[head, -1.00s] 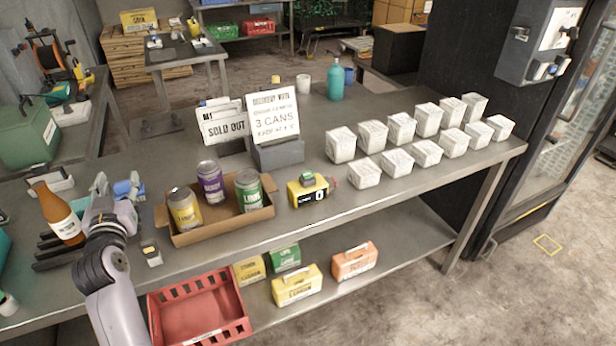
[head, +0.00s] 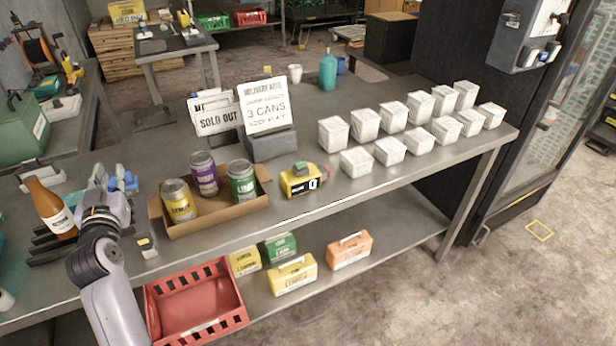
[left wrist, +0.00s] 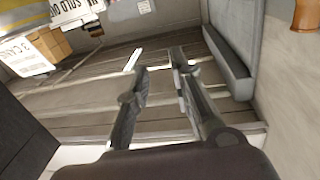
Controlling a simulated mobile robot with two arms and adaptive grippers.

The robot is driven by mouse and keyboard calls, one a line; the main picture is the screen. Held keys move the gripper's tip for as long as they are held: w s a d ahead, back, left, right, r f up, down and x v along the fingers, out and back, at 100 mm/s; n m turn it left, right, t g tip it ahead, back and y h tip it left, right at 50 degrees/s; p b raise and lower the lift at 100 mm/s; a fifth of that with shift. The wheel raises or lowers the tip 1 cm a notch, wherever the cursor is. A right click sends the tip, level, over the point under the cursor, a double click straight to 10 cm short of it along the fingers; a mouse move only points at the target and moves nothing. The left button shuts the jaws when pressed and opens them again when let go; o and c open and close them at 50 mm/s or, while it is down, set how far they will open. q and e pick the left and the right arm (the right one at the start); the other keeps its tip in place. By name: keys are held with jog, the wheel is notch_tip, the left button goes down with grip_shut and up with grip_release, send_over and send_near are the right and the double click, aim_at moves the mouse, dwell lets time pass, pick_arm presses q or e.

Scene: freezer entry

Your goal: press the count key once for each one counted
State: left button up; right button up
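A yellow and black counter (head: 301,181) stands on the metal bench, with a green key (head: 302,166) on top and a display that reads 0. Left of it, an open cardboard tray (head: 212,222) holds a yellow can (head: 179,202), a purple can (head: 203,175) and a green can (head: 242,181), all upright. A delivery note (head: 265,106) behind them reads 3 cans. My left gripper (head: 112,186) is left of the tray, apart from the counter. In the left wrist view, its fingers (left wrist: 157,70) are spread with nothing between them. My right gripper is not in view.
Several white boxes (head: 389,150) stand in two rows to the right. A sold-out sign (head: 217,117) stands behind the tray. A red crate (head: 195,303) is below the bench front. Bare bench lies in front of the counter.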

pick_arm(q)
grip_shut()
dwell(1.2)
